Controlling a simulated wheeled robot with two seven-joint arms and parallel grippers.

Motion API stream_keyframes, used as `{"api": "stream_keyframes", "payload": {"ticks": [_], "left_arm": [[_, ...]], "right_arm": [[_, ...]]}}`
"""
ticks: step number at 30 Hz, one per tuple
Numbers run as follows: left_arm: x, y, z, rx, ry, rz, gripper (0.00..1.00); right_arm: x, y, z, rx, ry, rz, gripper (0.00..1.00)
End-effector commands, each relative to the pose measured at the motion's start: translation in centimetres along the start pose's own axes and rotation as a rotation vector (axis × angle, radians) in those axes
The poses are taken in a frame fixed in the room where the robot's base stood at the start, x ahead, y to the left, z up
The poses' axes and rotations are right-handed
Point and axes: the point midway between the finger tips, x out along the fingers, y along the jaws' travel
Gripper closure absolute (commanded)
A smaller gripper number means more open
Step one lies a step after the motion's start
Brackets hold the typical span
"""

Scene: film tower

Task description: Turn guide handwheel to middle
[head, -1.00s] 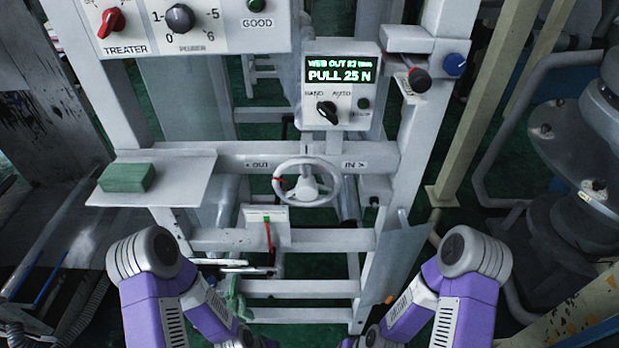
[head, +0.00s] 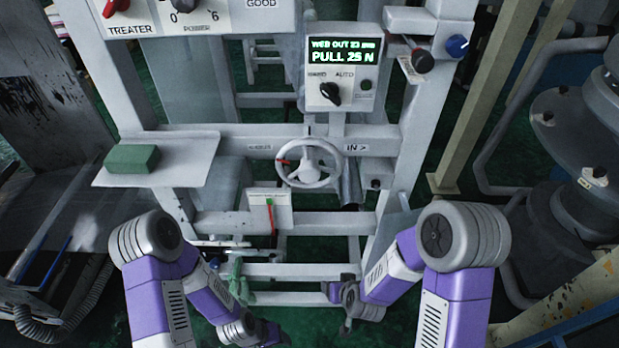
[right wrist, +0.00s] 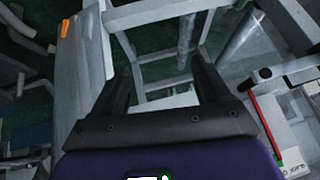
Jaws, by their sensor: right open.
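The guide handwheel (head: 309,185) is a pale spoked wheel with a red mark at its upper left rim, on the front crossbar. An "IN >" label (head: 357,148) is on its right and a blurred label (head: 262,147) on its left. The display (head: 343,52) above reads WEB OUT, a blurred number near 23 mm, and PULL 25 N. My right gripper is below the wheel, apart from it; its spread fingers (right wrist: 163,85) show empty in the right wrist view.
A black selector knob (head: 330,93) sits under the display. A green block (head: 132,158) lies on the left shelf (head: 190,172). A card with a red strip (head: 269,212) hangs below left of the wheel. Frame posts flank the wheel; space before it is clear.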

Motion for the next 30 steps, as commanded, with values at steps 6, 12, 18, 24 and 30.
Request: {"api": "stream_keyframes", "payload": {"ticks": [6,12,18,24,30], "left_arm": [[0.1,-0.1,0.0,0.0,0.0,0.0,0.42],[0.2,-0.1,0.0,0.0,0.0,0.0,0.42],[0.3,-0.1,0.0,0.0,0.0,0.0,0.42],[0.3,-0.1,0.0,0.0,0.0,0.0,0.42],[0.2,-0.1,0.0,0.0,0.0,0.0,0.42]], "right_arm": [[-7.5,-5.4,-10.9,-0.191,0.411,0.048,0.24],[-17.1,-9.9,-16.8,-0.265,0.739,0.089,0.24],[-24.6,-12.0,-18.8,-0.261,0.936,0.122,0.24],[-27.1,-12.4,-19.2,-0.25,0.995,0.138,0.24],[-25.8,-12.3,-21.2,-0.25,0.995,0.145,0.24]]}}
